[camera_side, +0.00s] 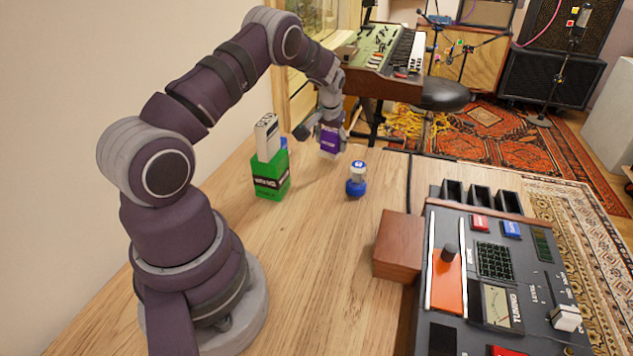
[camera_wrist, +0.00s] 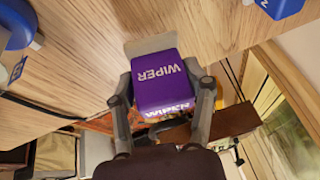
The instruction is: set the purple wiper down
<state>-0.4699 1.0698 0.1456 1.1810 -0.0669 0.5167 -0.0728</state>
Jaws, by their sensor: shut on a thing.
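The purple wiper (camera_side: 329,141) is a small purple block with a pale lower part, held above the wooden table (camera_side: 318,225) near its far edge. In the wrist view the wiper (camera_wrist: 158,80) shows white "WIPER" lettering on its faces. My gripper (camera_side: 331,134) is shut on it, with one finger on each side in the wrist view (camera_wrist: 160,92). Whether the wiper's underside touches the table is hard to tell.
A green box (camera_side: 271,178) with a white-grey block (camera_side: 267,137) on it stands left of the wiper. A blue-and-white jar (camera_side: 356,181) stands to the right, in front. A brown wooden block (camera_side: 398,246) and a mixing console (camera_side: 500,270) lie further right. Bare table lies between.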

